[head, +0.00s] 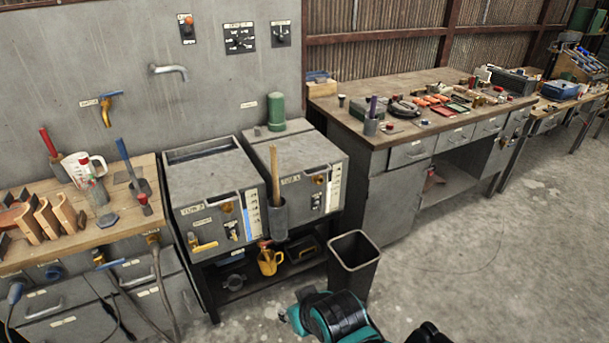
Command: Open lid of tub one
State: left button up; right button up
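Two grey metal tubs stand side by side on a dark stand. The left tub (222,222) has a flat grey lid (210,180) over most of its top, with a dark gap along the back edge. The right tub (322,190) has a flat grey top (290,150) that looks closed. Each front carries a small tub label, but the numbers are too small to read surely, so I cannot tell which is tub one. A teal and black part of my arm (335,318) shows at the bottom edge. Neither gripper's fingers are in view.
A wooden-handled tool stands in a grey holder (277,218) between the tub fronts. A black bin (354,264) is on the floor in front. Cluttered benches flank the tubs; the right floor is clear.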

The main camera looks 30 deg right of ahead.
aim_at(302, 151)
jog(key=i+l+z, duration=0.1)
jog(key=i, duration=0.5)
jog(key=z, duration=1.65)
